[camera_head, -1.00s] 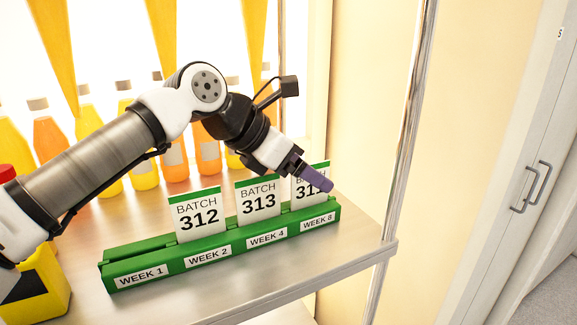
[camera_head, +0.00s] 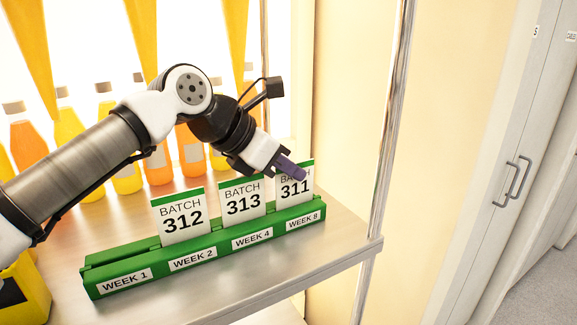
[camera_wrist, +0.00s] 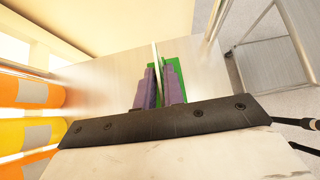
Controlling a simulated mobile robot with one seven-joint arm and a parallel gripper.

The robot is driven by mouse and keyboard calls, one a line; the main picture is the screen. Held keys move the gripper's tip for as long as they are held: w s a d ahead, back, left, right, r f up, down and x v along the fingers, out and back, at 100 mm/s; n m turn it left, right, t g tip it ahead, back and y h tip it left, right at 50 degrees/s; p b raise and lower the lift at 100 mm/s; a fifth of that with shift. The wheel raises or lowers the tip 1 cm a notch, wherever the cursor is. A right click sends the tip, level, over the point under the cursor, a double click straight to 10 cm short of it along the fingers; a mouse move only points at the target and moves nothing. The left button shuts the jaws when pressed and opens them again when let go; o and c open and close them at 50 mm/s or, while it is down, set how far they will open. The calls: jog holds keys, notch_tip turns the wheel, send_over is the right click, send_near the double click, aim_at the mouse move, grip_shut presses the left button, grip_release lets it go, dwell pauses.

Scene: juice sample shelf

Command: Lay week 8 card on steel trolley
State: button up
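The week 8 card, marked BATCH 311 (camera_head: 294,190), stands upright in the WEEK 8 slot of the green rack (camera_head: 120,262). My gripper (camera_head: 296,172) is at its upper part, with a purple finger across the front of the card. In the wrist view the card shows edge-on (camera_wrist: 156,58) between the two purple fingers of my gripper (camera_wrist: 160,72). The fingers look apart, with a small gap beside the card. A steel frame with a grey top, apparently the trolley (camera_wrist: 262,66), shows at the right of the wrist view.
Cards 312 (camera_head: 184,220) and 313 (camera_head: 243,201) stand in the WEEK 2 and WEEK 4 slots; WEEK 1 is empty. Juice bottles (camera_head: 190,150) line the back. A chrome post (camera_head: 387,120) rises at the shelf's right edge. A grey cabinet (camera_head: 500,170) stands farther right.

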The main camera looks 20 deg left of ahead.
grip_shut()
jog(key=shift+r+p, duration=0.35)
jog(key=shift+r, duration=0.35)
dwell(0.6)
jog(key=shift+r+p, duration=1)
jog(key=shift+r, duration=0.8)
jog(key=shift+d, duration=0.1)
